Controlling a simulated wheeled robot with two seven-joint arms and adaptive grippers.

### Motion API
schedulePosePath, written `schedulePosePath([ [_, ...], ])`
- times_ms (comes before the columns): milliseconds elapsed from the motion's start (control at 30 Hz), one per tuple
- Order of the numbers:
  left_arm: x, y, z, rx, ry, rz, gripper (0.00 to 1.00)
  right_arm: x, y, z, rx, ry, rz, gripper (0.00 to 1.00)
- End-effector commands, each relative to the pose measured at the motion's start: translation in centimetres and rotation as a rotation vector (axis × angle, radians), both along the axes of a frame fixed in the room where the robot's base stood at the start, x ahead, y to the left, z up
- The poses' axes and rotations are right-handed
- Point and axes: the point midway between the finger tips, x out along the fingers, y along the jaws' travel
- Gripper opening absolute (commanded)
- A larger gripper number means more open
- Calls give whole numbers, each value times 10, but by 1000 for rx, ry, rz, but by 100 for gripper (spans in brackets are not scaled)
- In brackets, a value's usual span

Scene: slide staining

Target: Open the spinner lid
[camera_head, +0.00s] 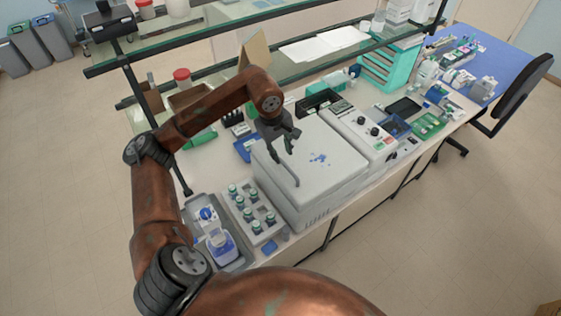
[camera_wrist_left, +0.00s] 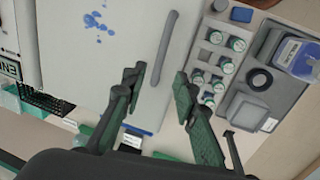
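The spinner (camera_head: 300,215) is a large pale grey box on the bench, with its lid (camera_head: 335,160) lying flat and shut. Blue stains mark the lid top, which also shows in the left wrist view (camera_wrist_left: 70,75). A long grey bar handle (camera_head: 286,172) runs along the lid's left side. My left gripper (camera_head: 284,149) is over the far part of that handle, pointing down. In the left wrist view the gripper (camera_wrist_left: 158,80) has its fingers apart, with the handle (camera_wrist_left: 162,75) lined up between them. Contact cannot be told. My right gripper is not in view.
A rack of teal-capped vials (camera_head: 254,216) and a grey tray with a blue-labelled bottle (camera_head: 221,245) stand left of the spinner. A control panel with knobs (camera_head: 362,130) adjoins its right. A glass shelf (camera_head: 200,60) spans the back.

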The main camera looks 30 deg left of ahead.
Motion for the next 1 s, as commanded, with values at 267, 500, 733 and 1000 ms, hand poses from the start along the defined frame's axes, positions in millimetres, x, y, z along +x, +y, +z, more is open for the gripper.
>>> schedulePosePath([
  [267, 6, -4, -43, -6, 4, 4, 27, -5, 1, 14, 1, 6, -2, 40],
  [500, 11, -5, -62, -5, 2, 3, 27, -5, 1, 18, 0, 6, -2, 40],
  [733, 11, -5, -64, -5, 1, 4, 27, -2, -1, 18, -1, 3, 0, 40],
  [1000, 11, -5, -63, -6, 1, 4, 11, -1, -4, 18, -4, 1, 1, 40],
])
